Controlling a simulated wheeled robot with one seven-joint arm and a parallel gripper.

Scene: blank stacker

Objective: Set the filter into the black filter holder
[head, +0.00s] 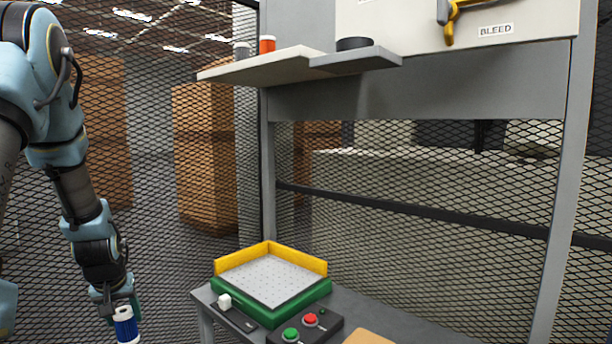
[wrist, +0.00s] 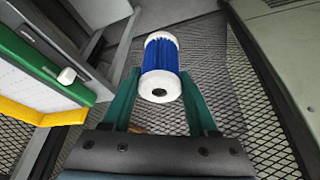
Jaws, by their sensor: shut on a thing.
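The filter is a blue pleated cylinder with white end caps. It shows at the lower left of the head view (head: 126,328) and in the middle of the wrist view (wrist: 160,58). My gripper (head: 122,303) is shut on it, with its green fingers (wrist: 158,84) on either side of the filter. The filter hangs in the air left of the bench. A black round piece (head: 354,43), which looks like the filter holder, sits on the grey right part of the high shelf. Its inside is hidden from this low angle.
The shelf (head: 270,68) also bears an orange-red cylinder (head: 267,44) and a grey one (head: 241,50). Below stands a bench with a green-and-yellow tray (head: 270,280) and a button box (head: 306,328). A panel with a yellow lever (head: 450,28) is above. Mesh fencing surrounds the area.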

